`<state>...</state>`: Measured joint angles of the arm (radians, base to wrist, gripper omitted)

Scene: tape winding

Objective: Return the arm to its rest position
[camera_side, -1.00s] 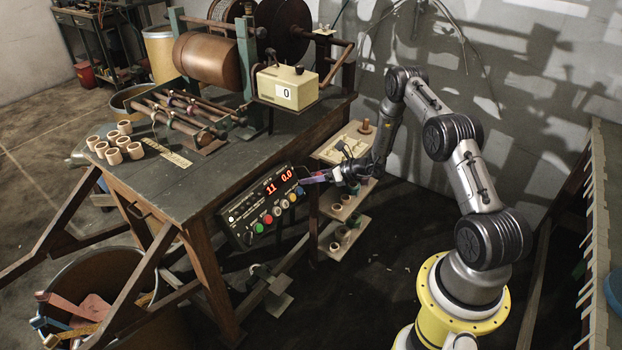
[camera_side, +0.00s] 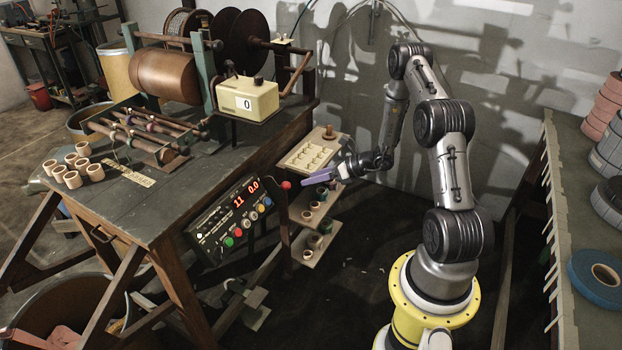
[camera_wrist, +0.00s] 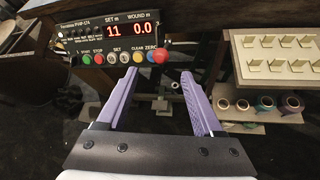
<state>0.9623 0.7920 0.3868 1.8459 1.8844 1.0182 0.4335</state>
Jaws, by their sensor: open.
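My gripper (camera_side: 322,174) hangs in the air to the right of the control panel (camera_side: 230,213), in front of the small side shelf. In the wrist view my gripper (camera_wrist: 164,88) has its two purple fingers spread apart with nothing between them. The control panel (camera_wrist: 112,38) shows there beyond the fingers, apart from them. Its display reads SET 11 and WOUND 0.0. My arm is bent, with its elbow raised above the yellow base.
The side shelf (camera_side: 322,155) carries cores and small rolls. The winding bench (camera_side: 100,205) stands left, holding several cores (camera_side: 72,172) and a counter box (camera_side: 247,98) reading 0. A bin (camera_side: 60,310) is below. A rack (camera_side: 560,250) at right holds tape rolls, including a blue one (camera_side: 598,278).

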